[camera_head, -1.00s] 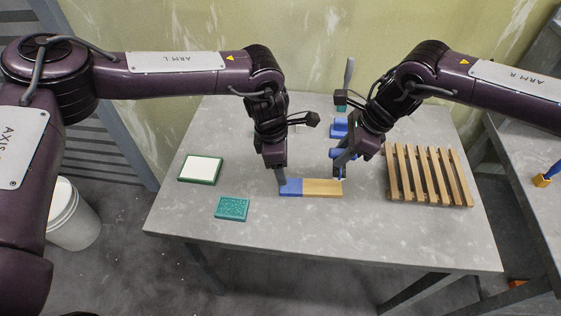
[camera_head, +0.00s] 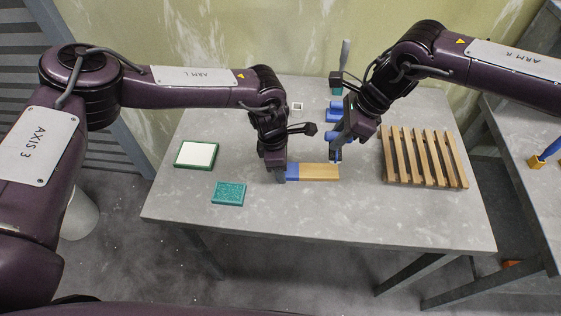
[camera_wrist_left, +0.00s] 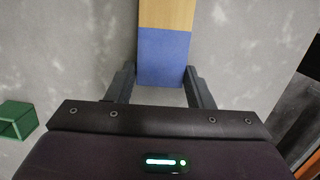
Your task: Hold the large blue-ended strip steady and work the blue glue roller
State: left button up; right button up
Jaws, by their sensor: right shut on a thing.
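The large strip (camera_head: 318,171) lies flat on the grey table, with bare wood to the right and a blue end (camera_head: 292,172) to the left. My left gripper (camera_head: 281,174) is down at the blue end. In the left wrist view, its fingers (camera_wrist_left: 160,88) stand on either side of the blue end (camera_wrist_left: 163,58), very close to its edges; firm contact is not clear. My right gripper (camera_head: 344,148) is shut on the blue glue roller (camera_head: 337,155), near the strip's right end. The gripper hides much of the roller, and I cannot tell whether it touches the wood.
A slatted wooden rack (camera_head: 424,158) stands right of the strip. A green-rimmed white pad (camera_head: 196,154) and a teal block (camera_head: 228,193) lie to the left. Blue pieces (camera_head: 334,111) stand behind my right gripper. The table's front area is clear.

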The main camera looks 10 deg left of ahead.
pick_arm(q)
jog(key=c, duration=0.8)
dwell(0.8)
jog(key=o, duration=1.3)
jog(key=c, duration=1.3)
